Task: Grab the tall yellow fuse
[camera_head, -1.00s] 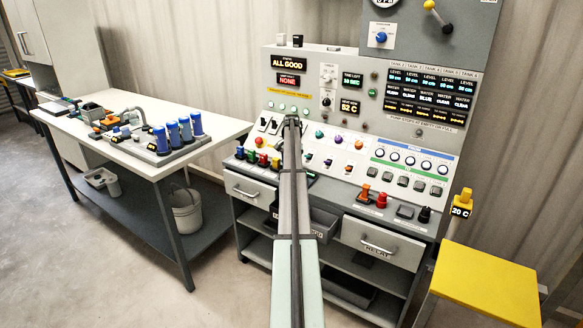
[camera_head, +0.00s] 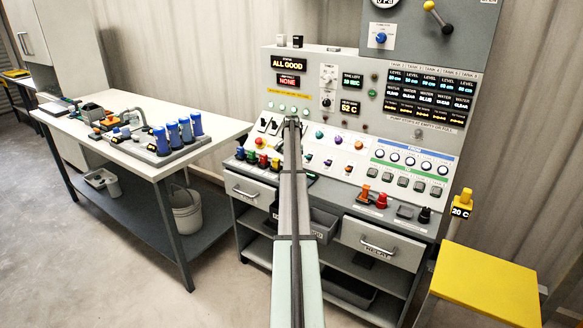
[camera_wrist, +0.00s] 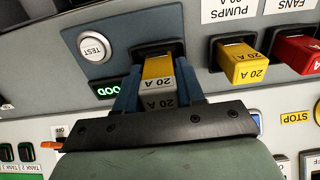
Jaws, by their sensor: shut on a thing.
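A yellow fuse (camera_wrist: 158,70) marked 20 A is between the two blue fingers of my gripper (camera_wrist: 158,97) in the wrist view. The fingers are shut on its sides. Its far end is at a dark socket in the blue-grey panel; I cannot tell whether it is seated there. A second yellow fuse (camera_wrist: 241,62), also marked 20 A, sits in a socket to the right, under the PUMPS label. In the head view my arm covers the middle of the console, and the gripper and held fuse cannot be made out.
A red fuse (camera_wrist: 297,53) sits further right under FANS, close to the second yellow one. A white TEST button (camera_wrist: 94,48) and a small green display (camera_wrist: 108,90) are left of the held fuse. In the head view a workbench (camera_head: 110,100) stands left and a yellow stool (camera_head: 485,290) right.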

